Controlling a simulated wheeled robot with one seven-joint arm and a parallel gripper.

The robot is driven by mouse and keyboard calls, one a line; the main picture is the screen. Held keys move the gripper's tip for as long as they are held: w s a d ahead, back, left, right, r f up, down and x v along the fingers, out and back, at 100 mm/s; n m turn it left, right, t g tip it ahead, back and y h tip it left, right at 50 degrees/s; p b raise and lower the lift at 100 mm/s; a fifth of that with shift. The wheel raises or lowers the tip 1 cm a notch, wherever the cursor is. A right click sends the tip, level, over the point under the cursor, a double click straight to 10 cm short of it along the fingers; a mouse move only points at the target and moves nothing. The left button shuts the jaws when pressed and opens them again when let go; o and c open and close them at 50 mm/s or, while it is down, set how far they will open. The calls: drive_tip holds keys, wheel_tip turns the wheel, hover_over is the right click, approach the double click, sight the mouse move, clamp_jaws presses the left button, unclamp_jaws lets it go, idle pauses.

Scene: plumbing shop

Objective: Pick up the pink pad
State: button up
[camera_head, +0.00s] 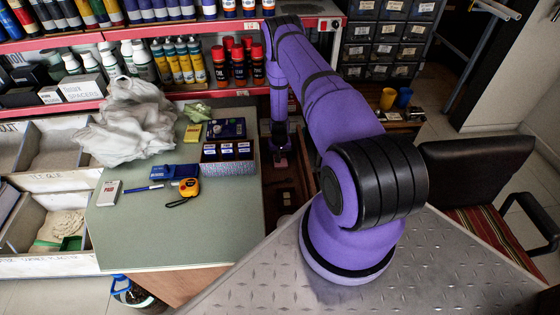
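A small pinkish thing (282,162), which looks like the pink pad, shows right below my gripper (280,150), just past the right edge of the green-topped table. My gripper points down there, beside the dark box with blue-and-white labels. The fingers are dark and tiny in the picture. I cannot tell whether they are open or shut, or whether they touch the pink thing. My purple arm hides part of the area to the right.
Bottle shelves stand behind. A dark chair (475,170) is at right. The table's front is clear.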

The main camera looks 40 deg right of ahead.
drive_tip(key=c, duration=1)
drive_tip(key=shift+r, duration=0.1)
